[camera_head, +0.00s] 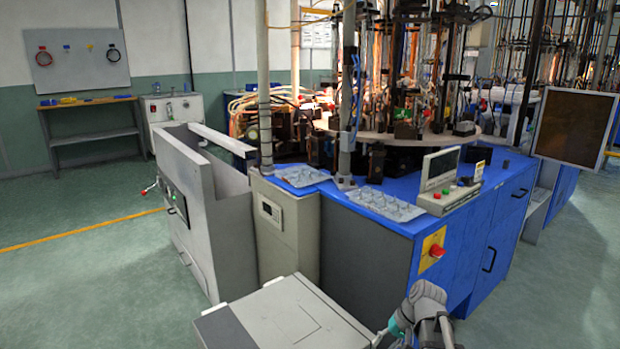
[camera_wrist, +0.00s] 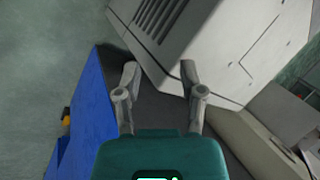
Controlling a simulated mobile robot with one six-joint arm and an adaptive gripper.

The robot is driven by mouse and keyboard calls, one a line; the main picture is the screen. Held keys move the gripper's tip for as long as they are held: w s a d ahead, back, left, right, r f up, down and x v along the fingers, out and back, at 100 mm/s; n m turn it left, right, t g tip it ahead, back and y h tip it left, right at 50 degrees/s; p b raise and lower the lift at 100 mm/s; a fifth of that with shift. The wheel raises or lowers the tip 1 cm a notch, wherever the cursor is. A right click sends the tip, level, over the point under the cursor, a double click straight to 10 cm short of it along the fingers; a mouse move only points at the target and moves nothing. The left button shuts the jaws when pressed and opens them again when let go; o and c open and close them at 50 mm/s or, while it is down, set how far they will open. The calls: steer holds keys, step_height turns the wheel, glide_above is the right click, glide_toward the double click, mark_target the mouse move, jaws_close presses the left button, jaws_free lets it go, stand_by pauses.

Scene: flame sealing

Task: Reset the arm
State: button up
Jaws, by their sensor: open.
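My gripper (camera_wrist: 160,78) shows in the wrist view with its two grey fingers apart and nothing between them. Beyond the fingers are a dark grey panel and the side of a light grey cabinet. In the head view, part of my arm shows at the bottom right, in front of the blue workbench (camera_head: 471,247). The fingertips cannot be made out there.
A light grey cabinet (camera_head: 290,318) stands close at the bottom centre; it also fills the upper right of the wrist view (camera_wrist: 215,40). A red button (camera_head: 437,251) juts from the bench. Two clear trays (camera_head: 385,204) (camera_head: 302,176) lie on it. Green floor is open at left.

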steer(key=s+a+f+n+h, duration=0.1)
steer(key=s+a+n+h, duration=0.15)
steer(key=s+h, duration=0.4)
step_height(320, 180, up, 38)
steer(key=s+y+p, duration=0.1)
steer(key=p, duration=3.7)
steer(key=shift+a, duration=0.15)
steer(key=shift+f+m, duration=0.15)
steer(key=shift+m, duration=0.1)
